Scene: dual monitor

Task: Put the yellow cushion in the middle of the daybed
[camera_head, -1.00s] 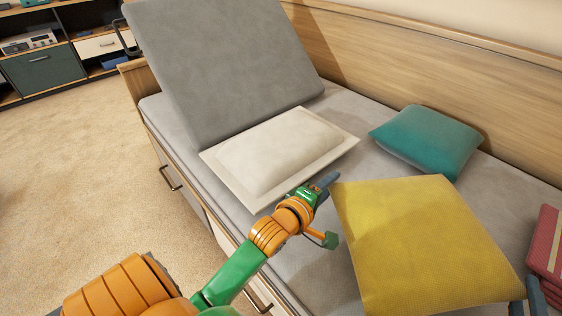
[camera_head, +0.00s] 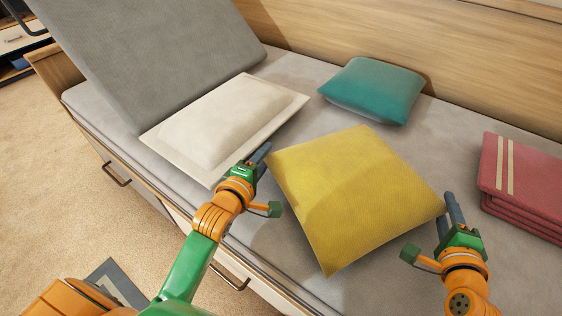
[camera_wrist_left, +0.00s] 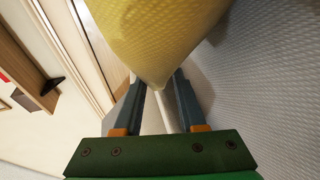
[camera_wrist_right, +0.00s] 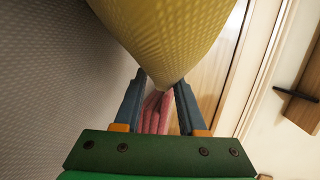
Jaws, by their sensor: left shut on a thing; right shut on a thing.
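The yellow cushion (camera_head: 352,195) is held between my two grippers above the daybed mattress (camera_head: 440,135), near its front side. My left gripper (camera_head: 262,158) is shut on the cushion's left corner; the corner sits between its fingers in the left wrist view (camera_wrist_left: 160,82). My right gripper (camera_head: 447,212) is shut on the cushion's right corner, which also shows between the fingers in the right wrist view (camera_wrist_right: 160,82). A shadow lies on the mattress beside the cushion. How high the cushion is above the mattress is hard to tell.
A white pillow (camera_head: 225,122) lies left of the cushion, with a large grey cushion (camera_head: 150,60) leaning behind it. A teal cushion (camera_head: 373,90) lies towards the wooden backboard (camera_head: 400,40). Folded red blankets (camera_head: 525,180) lie at the right. Bare mattress shows between them.

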